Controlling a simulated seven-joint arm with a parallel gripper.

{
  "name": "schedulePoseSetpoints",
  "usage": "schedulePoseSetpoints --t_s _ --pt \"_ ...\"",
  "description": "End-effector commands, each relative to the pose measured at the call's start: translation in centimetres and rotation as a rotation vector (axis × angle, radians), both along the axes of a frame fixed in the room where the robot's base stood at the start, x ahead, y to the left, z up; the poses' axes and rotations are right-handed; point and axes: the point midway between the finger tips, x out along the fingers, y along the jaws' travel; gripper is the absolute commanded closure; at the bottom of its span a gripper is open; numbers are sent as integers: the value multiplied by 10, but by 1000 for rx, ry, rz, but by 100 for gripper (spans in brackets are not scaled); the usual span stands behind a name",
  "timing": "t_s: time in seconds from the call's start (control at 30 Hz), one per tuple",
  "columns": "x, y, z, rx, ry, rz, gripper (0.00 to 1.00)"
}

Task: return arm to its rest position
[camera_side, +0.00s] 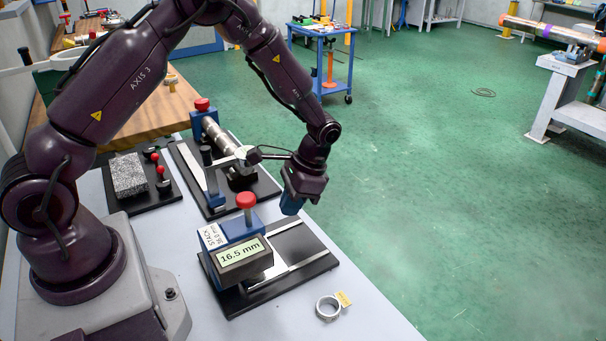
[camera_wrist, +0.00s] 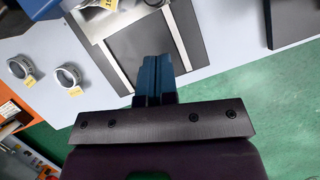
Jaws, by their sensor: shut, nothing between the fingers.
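My gripper (camera_side: 292,204) has blue fingers and hangs over the far right part of the nearest vise station in the side view. In the wrist view its fingers (camera_wrist: 155,75) are together, with nothing held, in front of the station's dark plate (camera_wrist: 145,42). The station's vise carries a display (camera_side: 241,254) reading 16.5 mm and a red-topped post (camera_side: 246,201). My arm reaches forward from its base and bends down at the wrist. How far the fingertips are above the plate is hard to tell.
A second vise station (camera_side: 215,160) holding a grey pipe stands behind. A granite-like block (camera_side: 128,174) sits on a black board at left. A tagged metal ring (camera_side: 328,308) lies near the front; the wrist view shows two rings. Green floor is open to the right.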

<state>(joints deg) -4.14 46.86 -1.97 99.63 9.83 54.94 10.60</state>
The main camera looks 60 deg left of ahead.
Motion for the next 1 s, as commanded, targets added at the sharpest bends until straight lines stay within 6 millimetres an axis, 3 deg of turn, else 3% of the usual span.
schedulePoseSetpoints --t_s 0.1,0.23,0.5,0.57,0.67,1.0 --pt "11 -3 28 -1 -7 -1 100" --pt "20 -6 51 -1 -6 -1 100" --pt "29 -9 71 2 -15 18 100" --pt "20 -11 65 1 -4 38 100" --pt "5 -13 76 2 -31 76 100" --pt "-55 -24 168 -14 -297 187 100"
